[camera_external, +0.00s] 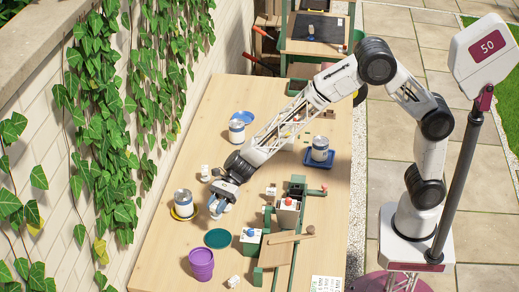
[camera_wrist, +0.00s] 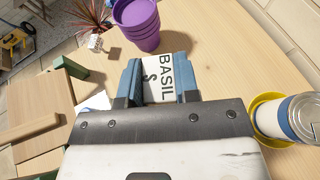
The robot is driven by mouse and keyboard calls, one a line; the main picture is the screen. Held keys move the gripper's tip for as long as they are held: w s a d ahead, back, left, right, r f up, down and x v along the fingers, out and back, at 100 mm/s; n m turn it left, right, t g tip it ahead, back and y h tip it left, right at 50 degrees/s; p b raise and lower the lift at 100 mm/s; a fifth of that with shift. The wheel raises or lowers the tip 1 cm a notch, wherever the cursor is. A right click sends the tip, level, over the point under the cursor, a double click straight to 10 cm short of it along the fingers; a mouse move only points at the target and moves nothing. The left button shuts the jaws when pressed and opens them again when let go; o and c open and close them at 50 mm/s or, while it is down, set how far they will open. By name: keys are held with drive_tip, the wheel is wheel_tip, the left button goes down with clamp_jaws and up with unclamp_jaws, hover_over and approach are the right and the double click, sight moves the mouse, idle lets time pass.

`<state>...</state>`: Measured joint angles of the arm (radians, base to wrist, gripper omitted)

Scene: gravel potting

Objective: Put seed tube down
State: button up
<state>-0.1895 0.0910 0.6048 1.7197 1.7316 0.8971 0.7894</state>
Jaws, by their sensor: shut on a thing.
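My gripper (camera_external: 219,207) is low over the left side of the table, between a can and a white-and-green stand. In the wrist view its blue-grey fingers (camera_wrist: 158,80) are shut on the seed tube (camera_wrist: 157,79), a white piece lettered "BASIL". In the external view only a little of the white tube (camera_external: 216,212) shows below the fingers. I cannot tell whether its lower end touches the table.
A can (camera_external: 183,198) on a yellow saucer is close on the left. A green saucer (camera_external: 217,238) and a purple pot (camera_external: 201,262) stand nearer the camera. Green fixtures and a wooden board (camera_external: 278,250) are to the right.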

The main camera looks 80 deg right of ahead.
sight(217, 220)
drive_tip(key=shift+f, duration=0.45)
drive_tip(key=shift+f, duration=3.1)
drive_tip(key=shift+f, duration=1.9)
drive_tip(key=shift+f, duration=0.1)
drive_tip(key=o, duration=0.9)
